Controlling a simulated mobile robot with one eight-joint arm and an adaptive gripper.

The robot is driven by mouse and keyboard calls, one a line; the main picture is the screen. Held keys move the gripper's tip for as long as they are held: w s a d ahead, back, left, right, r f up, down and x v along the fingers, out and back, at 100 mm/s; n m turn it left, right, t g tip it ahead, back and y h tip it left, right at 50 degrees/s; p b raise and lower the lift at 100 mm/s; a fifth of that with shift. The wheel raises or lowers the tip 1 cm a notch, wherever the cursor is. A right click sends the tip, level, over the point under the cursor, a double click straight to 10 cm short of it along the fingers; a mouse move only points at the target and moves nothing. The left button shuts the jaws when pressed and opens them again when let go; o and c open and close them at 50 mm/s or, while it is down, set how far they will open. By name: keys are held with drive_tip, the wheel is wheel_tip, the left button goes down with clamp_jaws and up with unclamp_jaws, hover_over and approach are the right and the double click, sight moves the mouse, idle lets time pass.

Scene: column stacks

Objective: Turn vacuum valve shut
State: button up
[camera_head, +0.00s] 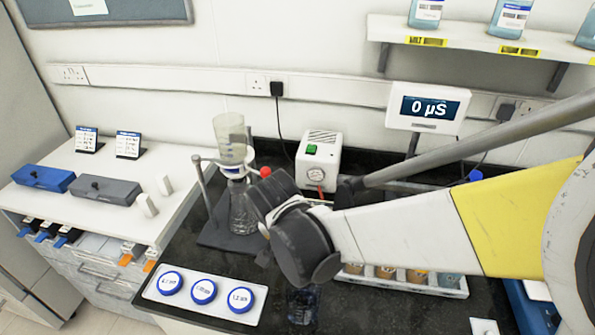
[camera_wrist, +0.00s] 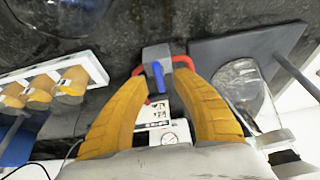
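The vacuum valve (camera_wrist: 155,56) is a grey block with red tubing on both sides. Its blue lever (camera_wrist: 158,77) points down the picture in the wrist view. My gripper (camera_wrist: 161,80) has orange fingers, open, one on each side of the lever. I see a gap between lever and fingers; whether the fingertips touch the block or tubing I cannot tell. In the head view my arm hides the valve and fingers. The white vacuum pump (camera_head: 318,160) has a green switch and a gauge; it also shows beyond the fingers in the wrist view (camera_wrist: 150,112).
A glass flask (camera_head: 243,207) with a funnel (camera_head: 231,140) stands on a dark stand base (camera_head: 215,236) left of my wrist. A white rack (camera_head: 440,290) of vials is to the right. Several blue-lidded dishes sit on a white tray (camera_head: 158,297) in front. A meter (camera_head: 428,107) reads 0 µS.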

drive_tip(key=v, duration=1.1)
drive_tip(key=shift+s+r, duration=0.1)
